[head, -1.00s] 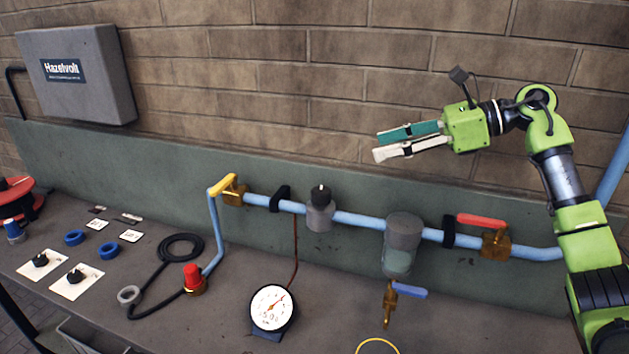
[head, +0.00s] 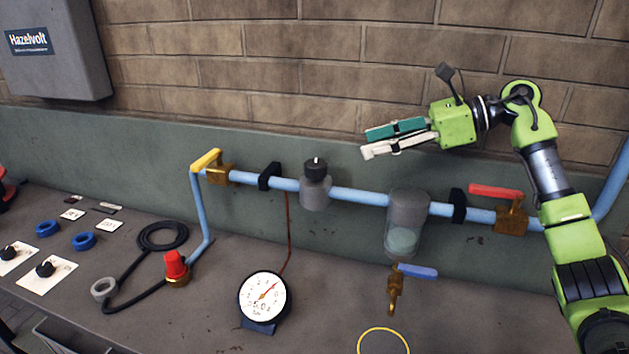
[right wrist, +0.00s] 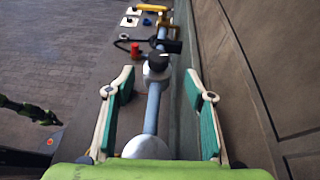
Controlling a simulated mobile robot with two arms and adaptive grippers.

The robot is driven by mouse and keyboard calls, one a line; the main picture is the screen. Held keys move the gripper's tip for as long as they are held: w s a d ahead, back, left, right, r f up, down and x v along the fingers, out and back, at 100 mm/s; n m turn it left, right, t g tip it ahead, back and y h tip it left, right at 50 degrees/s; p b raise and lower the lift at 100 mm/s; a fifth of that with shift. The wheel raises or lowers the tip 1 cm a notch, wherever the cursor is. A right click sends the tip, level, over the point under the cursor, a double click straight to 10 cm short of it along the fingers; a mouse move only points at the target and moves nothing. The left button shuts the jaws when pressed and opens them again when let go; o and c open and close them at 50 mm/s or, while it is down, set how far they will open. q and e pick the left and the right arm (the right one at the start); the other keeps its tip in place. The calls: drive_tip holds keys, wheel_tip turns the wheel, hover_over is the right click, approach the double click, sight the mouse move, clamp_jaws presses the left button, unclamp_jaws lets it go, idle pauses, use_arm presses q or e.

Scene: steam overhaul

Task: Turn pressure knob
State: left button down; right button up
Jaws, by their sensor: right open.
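The knob also shows in the right wrist view (right wrist: 158,61), ahead between the fingers. My right gripper (head: 378,141) is open and empty. In the head view it is up and to the right of the knob, apart from it, with its fingers toward the left. Its spread fingers also show in the right wrist view (right wrist: 160,95).
The blue pipe carries a yellow-handled valve (head: 207,160), a grey bowl (head: 407,225) and a red-handled valve (head: 497,191). A round gauge (head: 263,296) stands below the knob. A brick wall (head: 300,70) rises behind. Front left are a red-capped fitting (head: 175,265) and a black hose (head: 161,236).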

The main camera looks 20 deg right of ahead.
sight(319, 163)
drive_tip(key=shift+a+f, duration=0.2)
drive_tip(key=shift+f, duration=0.55)
drive_tip(key=p+x, duration=0.3)
drive_tip(key=x, duration=0.9)
drive_tip(key=shift+s+r+p, duration=0.1)
drive_tip(key=shift+r+p, duration=0.05)
drive_tip(key=shift+p, duration=0.15)
drive_tip(key=shift+x, duration=0.8)
use_arm(q)
drive_tip(key=r, duration=0.3)
drive_tip(key=shift+w, duration=0.25)
use_arm(e)
drive_tip(key=shift+d, duration=0.1)
drive_tip(key=c, duration=1.1)
